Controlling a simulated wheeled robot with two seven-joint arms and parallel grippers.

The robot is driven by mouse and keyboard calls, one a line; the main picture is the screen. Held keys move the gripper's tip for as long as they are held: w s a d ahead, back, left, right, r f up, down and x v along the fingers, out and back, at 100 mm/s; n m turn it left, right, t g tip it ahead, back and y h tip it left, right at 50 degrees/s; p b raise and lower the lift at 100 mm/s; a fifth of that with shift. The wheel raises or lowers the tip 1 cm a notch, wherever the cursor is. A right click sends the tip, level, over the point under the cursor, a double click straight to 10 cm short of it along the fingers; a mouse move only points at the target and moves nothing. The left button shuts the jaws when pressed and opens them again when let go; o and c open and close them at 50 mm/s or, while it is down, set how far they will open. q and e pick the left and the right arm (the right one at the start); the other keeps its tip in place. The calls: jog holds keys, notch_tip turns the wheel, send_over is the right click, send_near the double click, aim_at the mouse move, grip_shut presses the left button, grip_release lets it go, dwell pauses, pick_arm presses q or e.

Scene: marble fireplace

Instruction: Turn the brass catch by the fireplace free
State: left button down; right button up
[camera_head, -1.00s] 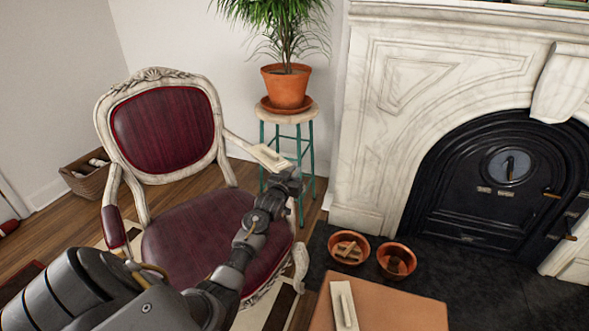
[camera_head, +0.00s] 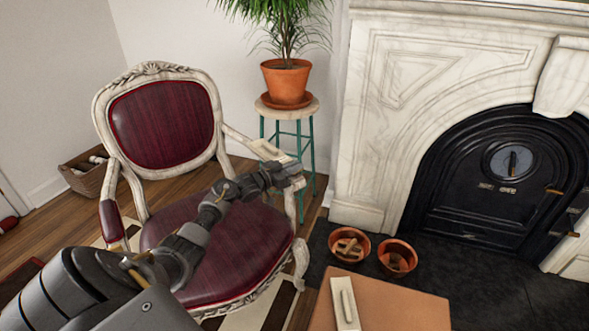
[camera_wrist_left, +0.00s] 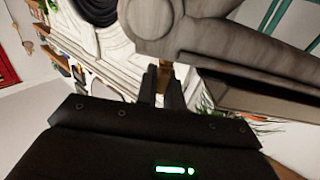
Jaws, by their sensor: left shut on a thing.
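My left gripper (camera_head: 295,172) is at the front end of the chair's right armrest, beside a pale plate (camera_head: 267,150) that is now mostly covered. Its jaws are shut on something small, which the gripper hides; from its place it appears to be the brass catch. In the left wrist view the two dark fingers (camera_wrist_left: 164,84) are close together, just below a rounded grey-brown wooden form. I cannot see the turn of the catch. My right gripper is not in view.
The red upholstered chair (camera_head: 215,250) stands under my left arm. A plant stool (camera_head: 290,112) is behind it. The black fireplace door (camera_head: 480,210) is at right, with terracotta bowls (camera_head: 397,258) before it. A tan ottoman (camera_head: 395,305) bears another pale plate (camera_head: 345,303).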

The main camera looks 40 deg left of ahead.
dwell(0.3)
pick_arm(q)
jog(key=c, duration=1.5)
grip_release()
jog(key=shift+s, duration=0.1)
